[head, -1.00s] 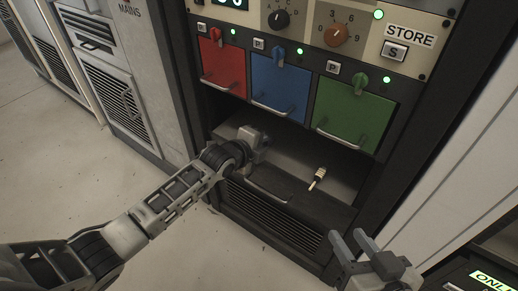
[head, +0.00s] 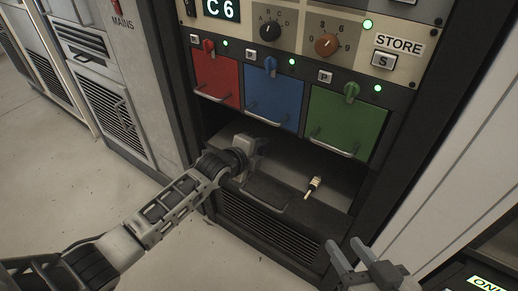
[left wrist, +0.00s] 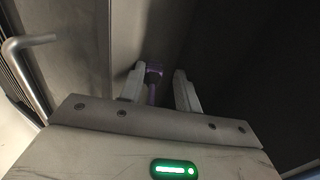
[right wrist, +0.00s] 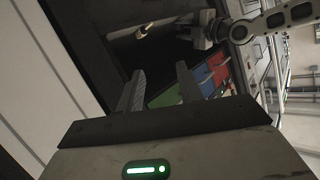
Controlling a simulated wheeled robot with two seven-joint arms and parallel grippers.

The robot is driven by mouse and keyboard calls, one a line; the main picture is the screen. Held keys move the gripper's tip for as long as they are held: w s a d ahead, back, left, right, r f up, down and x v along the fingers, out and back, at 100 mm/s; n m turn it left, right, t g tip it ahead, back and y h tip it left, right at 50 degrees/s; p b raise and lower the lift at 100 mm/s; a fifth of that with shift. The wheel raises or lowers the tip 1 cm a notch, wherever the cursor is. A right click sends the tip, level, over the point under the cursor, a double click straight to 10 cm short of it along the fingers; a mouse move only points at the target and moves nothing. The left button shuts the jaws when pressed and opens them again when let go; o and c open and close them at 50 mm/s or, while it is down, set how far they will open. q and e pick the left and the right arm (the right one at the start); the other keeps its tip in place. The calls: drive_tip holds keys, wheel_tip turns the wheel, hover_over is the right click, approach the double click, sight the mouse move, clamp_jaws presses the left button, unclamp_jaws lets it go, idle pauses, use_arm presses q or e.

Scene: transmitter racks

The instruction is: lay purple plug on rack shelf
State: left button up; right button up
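The purple plug (left wrist: 154,76) shows in the left wrist view between my left gripper's fingers, close to the left finger, with a gap to the right finger. My left gripper (left wrist: 160,84) looks open around it. In the head view my left gripper (head: 256,150) is inside the rack's open bay, low over the rack shelf (head: 338,190), at its left part; the purple plug is hidden there. I cannot tell whether the plug touches the shelf. My right gripper (head: 346,242) is open and empty, in front of the rack at lower right; its fingers also show in the right wrist view (right wrist: 158,88).
A cream and dark plug (head: 313,187) lies on the shelf, right of my left gripper. Red (head: 214,78), blue (head: 271,98) and green (head: 346,120) panels with handles hang above the bay. A dark handle (head: 265,195) is at the shelf's front.

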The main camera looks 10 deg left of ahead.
use_arm(q)
drive_tip(key=shift+s+a+f, duration=0.1)
drive_tip(key=shift+s+f, duration=0.25)
drive_tip(key=shift+f, duration=0.25)
drive_tip(key=shift+s+a+r, duration=0.1)
drive_tip(key=shift+s, duration=0.1)
drive_tip(key=r+p+v, duration=0.1)
drive_tip(key=p+v, duration=0.5)
drive_tip(key=v, duration=0.9)
drive_tip(key=shift+r, duration=0.2)
use_arm(e)
drive_tip(key=f+g, duration=0.1)
drive_tip(key=d+f+g+h, duration=0.1)
drive_tip(key=f+g+h, duration=0.1)
drive_tip(key=f, duration=0.1)
drive_tip(key=shift+s+d+m, duration=0.3)
drive_tip(key=shift+d, duration=0.05)
use_arm(q)
drive_tip(key=shift+w, duration=0.15)
